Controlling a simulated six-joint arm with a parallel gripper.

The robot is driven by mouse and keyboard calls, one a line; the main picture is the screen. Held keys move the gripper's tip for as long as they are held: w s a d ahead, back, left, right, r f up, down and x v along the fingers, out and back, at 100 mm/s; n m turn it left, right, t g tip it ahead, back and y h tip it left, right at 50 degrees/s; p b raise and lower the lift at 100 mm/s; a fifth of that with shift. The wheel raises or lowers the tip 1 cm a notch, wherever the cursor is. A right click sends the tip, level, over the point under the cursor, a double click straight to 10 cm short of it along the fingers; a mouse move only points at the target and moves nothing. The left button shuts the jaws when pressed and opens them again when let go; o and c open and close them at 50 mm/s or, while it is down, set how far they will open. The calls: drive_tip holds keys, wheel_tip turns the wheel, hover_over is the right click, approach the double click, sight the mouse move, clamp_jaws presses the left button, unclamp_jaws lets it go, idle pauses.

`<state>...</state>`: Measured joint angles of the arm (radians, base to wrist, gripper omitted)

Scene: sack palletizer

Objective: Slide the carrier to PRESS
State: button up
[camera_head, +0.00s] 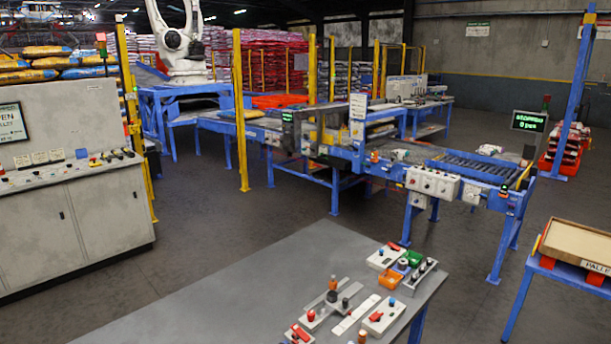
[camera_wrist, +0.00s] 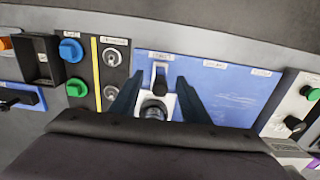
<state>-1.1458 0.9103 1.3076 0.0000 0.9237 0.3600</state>
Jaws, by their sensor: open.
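In the wrist view a blue panel (camera_wrist: 225,95) carries three small white labels in a row, too blurred to read surely. The carrier, seemingly the small pale plate with a black knob (camera_wrist: 154,108), sits at the panel's left part, below the leftmost label. My gripper (camera_wrist: 157,88) is open, with one dark blue finger to each side of the carrier. Whether either finger touches it cannot be told. The knob's near side is partly hidden by the dark gripper body. I cannot make out my gripper or the carrier in the head view.
Left of the panel are two round switches (camera_wrist: 112,57), a blue button (camera_wrist: 71,50) and a green button (camera_wrist: 76,88). A grey box with a green knob (camera_wrist: 295,123) stands to the right. The head view shows a grey table (camera_head: 230,290) with several small controls.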

drive_tip(key=shift+r, duration=0.15)
drive_tip(key=shift+r+p, duration=1.65)
drive_tip(key=shift+r, duration=0.45)
drive_tip(key=shift+r, duration=0.1)
drive_tip(key=shift+r+p, duration=1.4)
drive_tip(key=shift+r, duration=0.3)
